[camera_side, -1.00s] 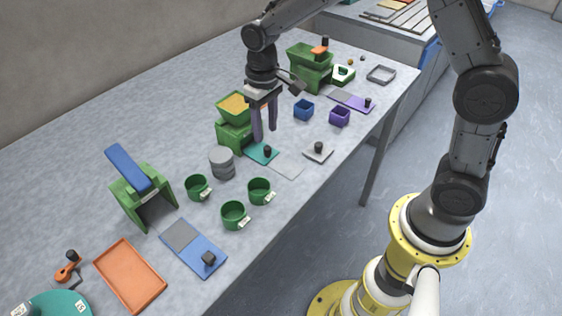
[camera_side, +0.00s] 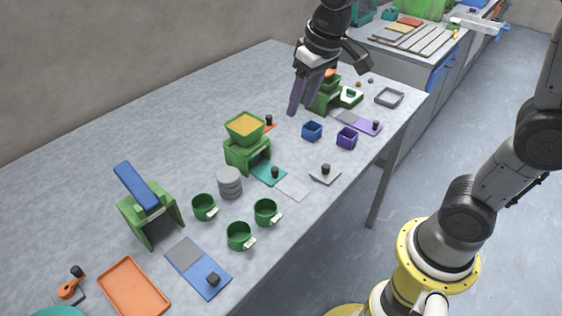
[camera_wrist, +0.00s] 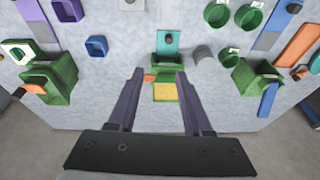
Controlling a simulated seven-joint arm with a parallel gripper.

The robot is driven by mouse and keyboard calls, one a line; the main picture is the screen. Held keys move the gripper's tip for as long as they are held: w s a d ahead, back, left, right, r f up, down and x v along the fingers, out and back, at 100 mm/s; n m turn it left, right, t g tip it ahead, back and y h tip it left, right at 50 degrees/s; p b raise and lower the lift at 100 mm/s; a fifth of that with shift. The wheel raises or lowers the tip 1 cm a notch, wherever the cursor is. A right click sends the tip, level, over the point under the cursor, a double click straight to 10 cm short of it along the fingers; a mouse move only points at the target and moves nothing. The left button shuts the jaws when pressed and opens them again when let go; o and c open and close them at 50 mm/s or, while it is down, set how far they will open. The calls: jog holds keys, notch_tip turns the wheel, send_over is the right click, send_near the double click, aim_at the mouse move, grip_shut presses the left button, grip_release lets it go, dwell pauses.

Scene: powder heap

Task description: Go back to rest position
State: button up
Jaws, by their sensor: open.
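My gripper (camera_side: 305,95) is open and empty, raised above the back part of the table in the side view. In the wrist view its two purple fingers (camera_wrist: 158,73) stand apart with nothing held between them. Below them in that view is the green hopper with yellow powder (camera_wrist: 165,91); the hopper (camera_side: 245,127) stands on the table in the side view, left of and below my gripper. My gripper hides part of another green stand (camera_side: 325,97) at the far end.
On the grey table (camera_side: 110,140) stand several green cups (camera_side: 238,236), a grey stack (camera_side: 229,183), a green stand with a blue top (camera_side: 150,215), an orange tray (camera_side: 134,288), blue (camera_side: 312,131) and purple (camera_side: 347,138) boxes. The table's back left is clear.

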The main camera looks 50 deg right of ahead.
jog(key=s+d+r+t, duration=0.2)
jog(key=s+r, duration=0.2)
jog(key=s, duration=0.6)
jog(key=s+f, duration=0.5)
jog(key=s, duration=0.3)
jog(key=shift+s+d+n, duration=0.15)
jog(key=shift+s+n, duration=0.15)
jog(key=shift+s, duration=0.05)
